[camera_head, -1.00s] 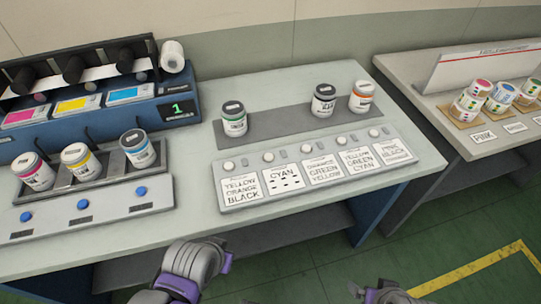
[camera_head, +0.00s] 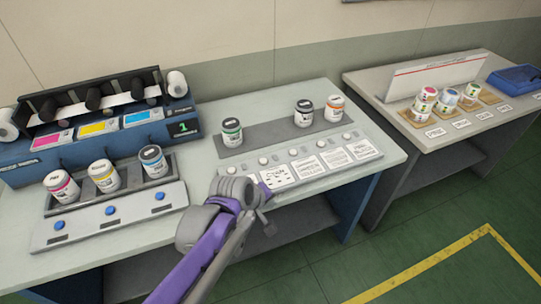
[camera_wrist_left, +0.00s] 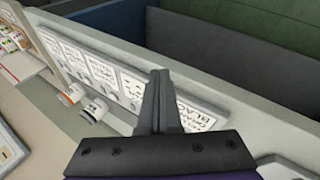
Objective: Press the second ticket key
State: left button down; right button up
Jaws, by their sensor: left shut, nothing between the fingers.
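The ticket panel (camera_head: 372,160) slopes along the front of the table, with a row of white cards and a round white key behind each. The second ticket key (camera_head: 263,161) stands behind the CYAN card (camera_head: 277,177). My right gripper is out of view.
Ink jars with green (camera_head: 231,132), black (camera_head: 304,112) and orange (camera_head: 333,108) bands stand on a grey strip behind the keys. At left, several jars sit in a tray before a blue machine (camera_head: 100,135), with blue buttons (camera_head: 109,210) in front.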

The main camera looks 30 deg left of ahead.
aim_at(261, 162)
pick_arm(q)
jog(key=w+a+r+n+t+p, duration=0.2)
jog(key=w+a+r+n+p, duration=0.4)
jog(key=w+a+r+n, duration=0.3)
jog(key=w+a+n, duration=0.2)
jog(key=w+n, duration=0.2)
jog(key=w, duration=0.2)
jog(key=shift+a+t+p, duration=0.3)
jog(key=shift+p, duration=0.05)
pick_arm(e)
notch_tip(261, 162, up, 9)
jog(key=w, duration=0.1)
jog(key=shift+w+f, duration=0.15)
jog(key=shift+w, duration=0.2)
pick_arm(q)
jog(key=shift+f, duration=0.2)
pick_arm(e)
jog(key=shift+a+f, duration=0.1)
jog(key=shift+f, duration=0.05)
pick_arm(q)
notch_tip(261, 162, down, 8)
jog(key=b, duration=0.6)
jog(key=shift+f, duration=0.25)
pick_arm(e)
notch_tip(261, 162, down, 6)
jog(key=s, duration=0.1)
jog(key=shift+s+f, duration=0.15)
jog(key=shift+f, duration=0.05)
